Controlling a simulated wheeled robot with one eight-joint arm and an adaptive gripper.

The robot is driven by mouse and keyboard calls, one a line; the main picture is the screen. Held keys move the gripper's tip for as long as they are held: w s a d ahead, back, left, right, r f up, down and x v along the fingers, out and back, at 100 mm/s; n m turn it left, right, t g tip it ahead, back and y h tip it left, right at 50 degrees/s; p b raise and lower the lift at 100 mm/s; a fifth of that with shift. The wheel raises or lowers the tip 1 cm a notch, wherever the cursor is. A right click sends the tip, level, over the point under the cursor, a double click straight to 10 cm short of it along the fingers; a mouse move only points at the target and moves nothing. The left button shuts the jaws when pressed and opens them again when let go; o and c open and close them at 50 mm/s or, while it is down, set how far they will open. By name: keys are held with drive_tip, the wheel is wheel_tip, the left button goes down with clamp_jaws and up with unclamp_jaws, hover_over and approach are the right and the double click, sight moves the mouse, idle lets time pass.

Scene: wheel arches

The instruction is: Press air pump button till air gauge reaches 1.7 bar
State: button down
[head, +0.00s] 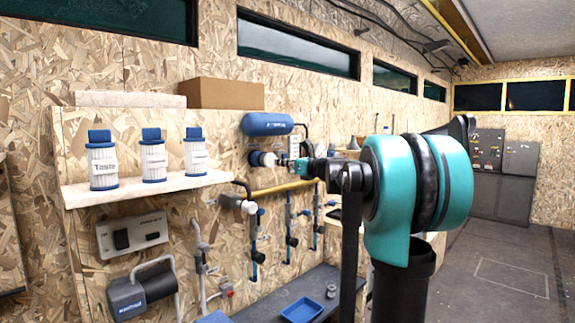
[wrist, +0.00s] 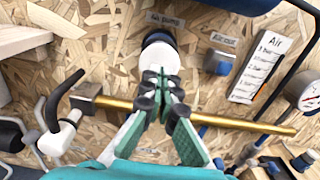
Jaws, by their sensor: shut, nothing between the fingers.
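The air pump button (wrist: 157,52) is a white round knob with a dark rim on the chipboard wall, under a paper label. In the head view the button (head: 262,159) sits just below the blue tank. My gripper (wrist: 159,76) is shut and empty, its fingertips directly in front of the button's lower part. In the head view my gripper (head: 285,161) reaches it from the right. I cannot tell whether the tips touch it. The air gauge (wrist: 309,88) is a round dial cut by the right edge of the wrist view; its reading is too small to make out.
A blue tank (head: 267,124) hangs above the button. A white "Air" scale card (wrist: 264,68) is to the right. A yellow pipe (wrist: 190,115) crosses below my fingers. Valves and a white tap (wrist: 62,133) are lower left. A shelf (head: 145,188) holds white filter canisters.

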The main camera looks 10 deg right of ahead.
drive_tip(key=shift+w+a, duration=0.35)
drive_tip(key=shift+w, duration=0.15)
drive_tip(key=shift+a, duration=0.1)
drive_tip(key=shift+s, duration=0.15)
idle(1.2)
drive_tip(key=shift+w, duration=0.2)
drive_tip(key=shift+x, duration=1.7)
drive_tip(key=shift+v, duration=1.9)
drive_tip(key=shift+s, duration=0.1)
approach(272, 161)
drive_tip(key=shift+s, duration=0.15)
